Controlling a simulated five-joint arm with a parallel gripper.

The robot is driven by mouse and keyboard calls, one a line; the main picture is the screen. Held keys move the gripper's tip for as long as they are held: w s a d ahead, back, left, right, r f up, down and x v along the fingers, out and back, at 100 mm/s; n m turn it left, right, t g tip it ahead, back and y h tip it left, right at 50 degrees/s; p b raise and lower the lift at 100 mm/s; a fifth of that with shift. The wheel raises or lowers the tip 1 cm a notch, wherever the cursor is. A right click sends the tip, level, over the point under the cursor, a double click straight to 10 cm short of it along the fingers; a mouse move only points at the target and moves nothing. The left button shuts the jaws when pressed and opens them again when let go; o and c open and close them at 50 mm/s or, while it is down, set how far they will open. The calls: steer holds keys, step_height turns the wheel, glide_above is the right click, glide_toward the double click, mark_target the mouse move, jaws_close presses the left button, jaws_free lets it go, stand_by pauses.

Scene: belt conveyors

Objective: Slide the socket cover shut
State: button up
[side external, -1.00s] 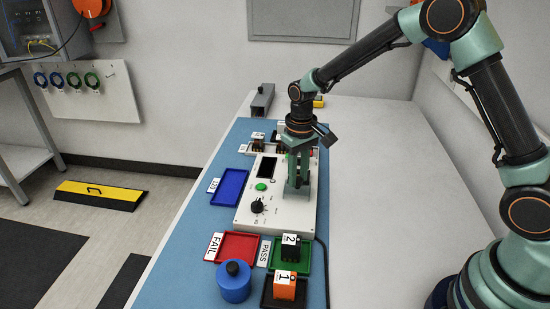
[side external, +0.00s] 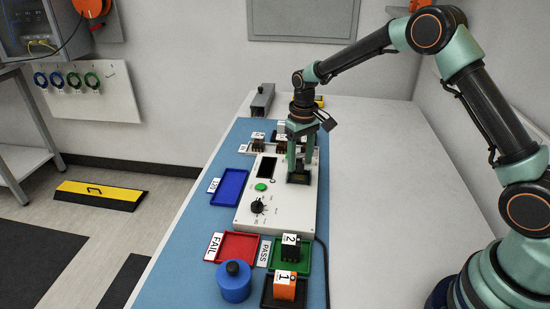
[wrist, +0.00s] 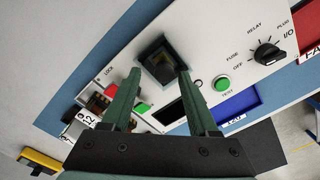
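The white test box (side external: 248,208) lies on the blue mat. Its dark square socket (side external: 298,178) is near the box's right edge. In the wrist view the socket (wrist: 162,62) looks like a dark framed recess between and just beyond my fingertips. I cannot tell a separate cover from its frame, nor how far the cover is shut. My gripper (side external: 299,160) points down just above the socket. In the wrist view my gripper (wrist: 160,73) has its fingers apart with nothing seen held between them.
A black knob (wrist: 266,53), green button (wrist: 222,83) and red lock marker (wrist: 113,90) are on the box. Blue (side external: 229,187), red (side external: 238,247) and green (side external: 276,264) trays lie around it. A blue knobbed cylinder (side external: 235,284) stands in front.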

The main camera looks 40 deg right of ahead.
mark_target(301, 164)
step_height(301, 164, up, 12)
stand_by(0.6)
steer(key=shift+s, duration=0.1)
steer(key=s+r+t, duration=0.3)
steer(key=s+r, duration=0.6)
steer(key=s, duration=0.2)
steer(key=s+f+t, duration=0.2)
steer(key=s, duration=0.8)
steer(key=shift+s+a+f+t, duration=0.25)
steer(key=shift+s+f+t, duration=0.05)
